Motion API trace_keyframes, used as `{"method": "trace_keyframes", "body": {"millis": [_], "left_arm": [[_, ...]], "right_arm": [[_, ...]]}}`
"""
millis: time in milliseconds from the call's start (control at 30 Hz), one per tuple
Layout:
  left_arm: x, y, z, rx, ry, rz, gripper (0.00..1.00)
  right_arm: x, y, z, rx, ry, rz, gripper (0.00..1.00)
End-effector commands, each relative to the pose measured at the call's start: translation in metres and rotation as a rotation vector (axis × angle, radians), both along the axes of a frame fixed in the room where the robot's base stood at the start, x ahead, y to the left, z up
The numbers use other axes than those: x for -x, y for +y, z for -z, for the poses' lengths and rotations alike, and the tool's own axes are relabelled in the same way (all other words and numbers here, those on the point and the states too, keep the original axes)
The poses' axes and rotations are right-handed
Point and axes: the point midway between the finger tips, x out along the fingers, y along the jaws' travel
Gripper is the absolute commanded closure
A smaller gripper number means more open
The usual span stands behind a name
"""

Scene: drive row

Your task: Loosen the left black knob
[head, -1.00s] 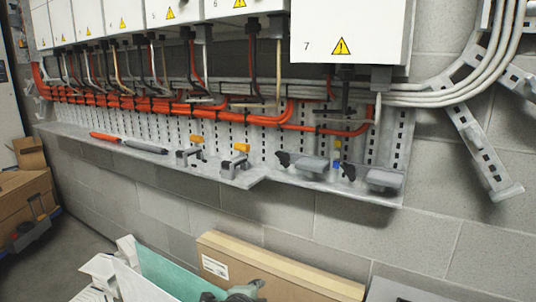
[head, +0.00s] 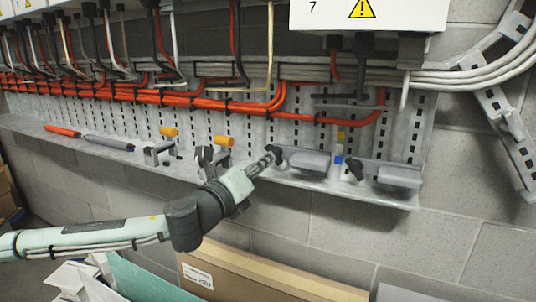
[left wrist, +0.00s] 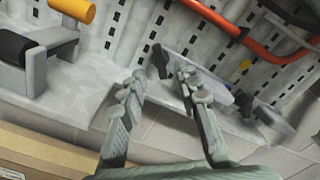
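The left black knob (head: 274,153) sits at the left end of a grey block (head: 311,161) on the metal shelf (head: 270,176). My left gripper (head: 265,160) is beside it, with its fingertips close to the knob. In the left wrist view the knob (left wrist: 159,61) shows just beyond and between the open fingers (left wrist: 160,82). I see no clear contact with it. A second black knob (head: 355,167) is farther right, beside another grey block (head: 399,176). My right gripper is not in view.
Two clamps with orange handles (head: 223,141) stand left of my gripper. A small blue and yellow item (head: 338,155) is between the black knobs. Orange cables (head: 340,119) run above the shelf. A cardboard box (head: 270,275) lies below.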

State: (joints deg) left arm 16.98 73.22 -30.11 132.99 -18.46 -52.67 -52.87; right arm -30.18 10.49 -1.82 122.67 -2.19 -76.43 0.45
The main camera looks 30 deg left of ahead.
Motion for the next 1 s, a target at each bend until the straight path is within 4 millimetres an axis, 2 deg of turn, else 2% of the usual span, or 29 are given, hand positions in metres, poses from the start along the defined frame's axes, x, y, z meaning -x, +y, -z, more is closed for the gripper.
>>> {"method": "trace_keyframes", "body": {"millis": [100, 300, 433, 667, 733, 933, 1000], "left_arm": [[-0.022, 0.002, -0.003, 0.006, -0.003, -0.003, 0.68], [-0.048, 0.003, -0.002, 0.005, -0.001, -0.002, 0.68], [-0.055, 0.003, -0.001, 0.004, -0.001, -0.001, 0.68], [-0.056, 0.003, 0.0, 0.003, 0.0, 0.0, 0.68], [-0.056, 0.003, 0.0, 0.003, 0.0, 0.0, 0.73], [-0.056, 0.003, 0.0, 0.003, 0.0, 0.0, 0.98], [-0.056, 0.003, 0.0, 0.003, 0.0, 0.0, 1.0]], "right_arm": [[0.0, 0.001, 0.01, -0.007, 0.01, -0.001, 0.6], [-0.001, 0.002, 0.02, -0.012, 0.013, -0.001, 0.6], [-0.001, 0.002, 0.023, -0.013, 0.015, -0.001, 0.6], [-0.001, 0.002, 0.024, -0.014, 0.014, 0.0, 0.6], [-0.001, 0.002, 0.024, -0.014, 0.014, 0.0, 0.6], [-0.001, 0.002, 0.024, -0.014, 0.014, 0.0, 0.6], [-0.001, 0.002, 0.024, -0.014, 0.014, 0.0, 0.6]]}}
